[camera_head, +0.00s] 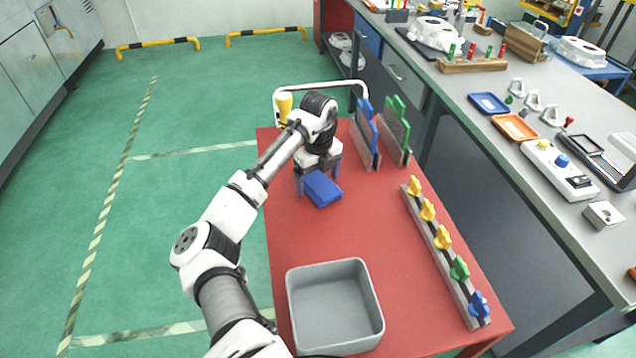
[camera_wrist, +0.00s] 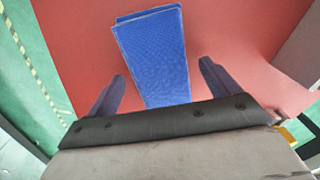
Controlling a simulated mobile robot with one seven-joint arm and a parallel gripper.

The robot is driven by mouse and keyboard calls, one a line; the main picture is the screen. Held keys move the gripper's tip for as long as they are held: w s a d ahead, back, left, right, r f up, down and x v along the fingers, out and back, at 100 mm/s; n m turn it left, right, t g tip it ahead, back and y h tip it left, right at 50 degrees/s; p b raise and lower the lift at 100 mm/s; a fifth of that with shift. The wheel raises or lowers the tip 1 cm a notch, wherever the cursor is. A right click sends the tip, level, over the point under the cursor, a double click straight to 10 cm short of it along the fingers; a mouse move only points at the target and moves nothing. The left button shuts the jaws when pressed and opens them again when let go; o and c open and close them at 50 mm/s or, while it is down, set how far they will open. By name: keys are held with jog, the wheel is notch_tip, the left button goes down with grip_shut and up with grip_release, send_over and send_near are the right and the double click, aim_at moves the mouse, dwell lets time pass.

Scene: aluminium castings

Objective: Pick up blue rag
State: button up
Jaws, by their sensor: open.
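The blue rag (camera_head: 322,188) lies folded flat on the red table top (camera_head: 375,240), near the table's left side. It also shows in the wrist view (camera_wrist: 155,55), with its near end hidden behind my gripper's body. My gripper (camera_head: 319,184) is over the rag, pointing down. In the wrist view, its two fingers (camera_wrist: 160,85) are spread wide, one on each side of the rag. A gap shows between each finger and the rag, and nothing is held.
A grey bin (camera_head: 292,310) stands at the table's front. A rail (camera_head: 436,250) with several coloured knobs runs along the right side. Upright blue and green panels (camera_head: 382,135) stand behind the rag, near a white handle and yellow object (camera_head: 284,106). The table's middle is clear.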

aim_at(318, 182)
jog(key=c, duration=1.2)
jog(key=shift+o, duration=0.2)
jog(key=shift+r, duration=0.1)
notch_tip(318, 182, up, 20)
jog(key=b, duration=0.1)
jog(key=o, duration=0.5)
jog(key=c, duration=0.3)
